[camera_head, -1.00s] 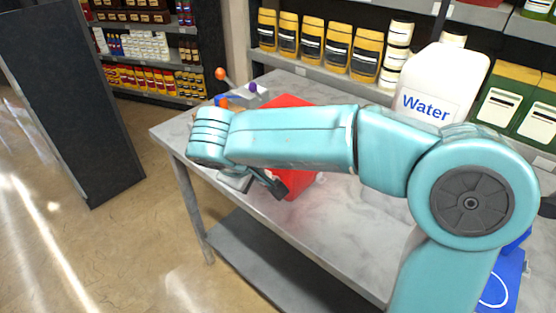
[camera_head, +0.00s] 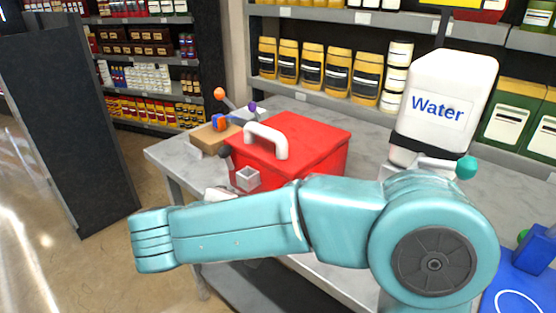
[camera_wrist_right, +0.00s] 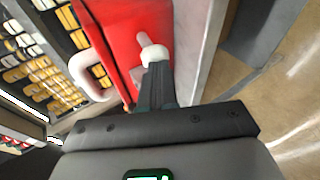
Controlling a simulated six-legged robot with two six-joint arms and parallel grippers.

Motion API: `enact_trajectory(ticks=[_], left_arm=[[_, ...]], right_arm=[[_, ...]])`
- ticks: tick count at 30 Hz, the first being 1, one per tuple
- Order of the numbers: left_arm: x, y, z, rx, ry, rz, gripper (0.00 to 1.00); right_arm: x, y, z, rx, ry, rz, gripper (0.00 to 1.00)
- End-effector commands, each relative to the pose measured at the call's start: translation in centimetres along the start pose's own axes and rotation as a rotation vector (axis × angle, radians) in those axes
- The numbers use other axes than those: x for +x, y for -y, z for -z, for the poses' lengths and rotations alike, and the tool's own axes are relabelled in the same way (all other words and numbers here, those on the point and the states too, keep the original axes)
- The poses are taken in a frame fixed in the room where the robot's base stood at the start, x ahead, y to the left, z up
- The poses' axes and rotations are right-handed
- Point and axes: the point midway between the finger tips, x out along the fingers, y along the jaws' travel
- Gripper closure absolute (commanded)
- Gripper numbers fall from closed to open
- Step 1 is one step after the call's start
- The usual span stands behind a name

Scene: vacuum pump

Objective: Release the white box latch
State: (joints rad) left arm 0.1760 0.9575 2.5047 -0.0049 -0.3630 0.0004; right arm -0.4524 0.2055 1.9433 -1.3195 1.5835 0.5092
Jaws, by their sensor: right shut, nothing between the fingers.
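A red box (camera_head: 290,150) with a white handle (camera_head: 267,139) on its lid stands on the grey table. A small white latch piece (camera_head: 248,179) sits on its near left side. In the right wrist view, the red box (camera_wrist_right: 130,30) shows its white handle (camera_wrist_right: 88,76) and a white latch knob (camera_wrist_right: 153,53). My right gripper (camera_wrist_right: 156,76) is shut and empty, with its fingertips right at the knob; I cannot tell if they touch. In the head view that gripper is mostly hidden behind my right arm. My left gripper is out of view.
A white water jug (camera_head: 443,105) stands on the table at the right, beside a teal knob (camera_head: 466,167). A blue piece (camera_head: 525,265) lies at the right edge. Stocked shelves line the back.

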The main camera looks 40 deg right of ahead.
Motion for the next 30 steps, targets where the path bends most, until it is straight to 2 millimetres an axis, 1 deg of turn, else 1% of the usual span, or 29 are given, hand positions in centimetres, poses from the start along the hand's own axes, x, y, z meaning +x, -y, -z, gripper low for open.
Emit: enact_trajectory(ticks=[5,15,25,30], left_arm=[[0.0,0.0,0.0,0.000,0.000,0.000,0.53],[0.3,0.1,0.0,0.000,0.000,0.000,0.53],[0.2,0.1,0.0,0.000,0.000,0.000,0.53],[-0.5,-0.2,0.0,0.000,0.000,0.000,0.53]], right_arm=[[0.2,-0.2,-0.1,0.001,0.001,0.000,1.00],[1.5,-0.9,-0.6,0.001,0.008,-0.002,1.00],[1.5,-1.1,-0.6,-0.001,0.009,-0.005,1.00],[0.9,-1.7,-0.3,-0.002,0.006,-0.007,1.00]])
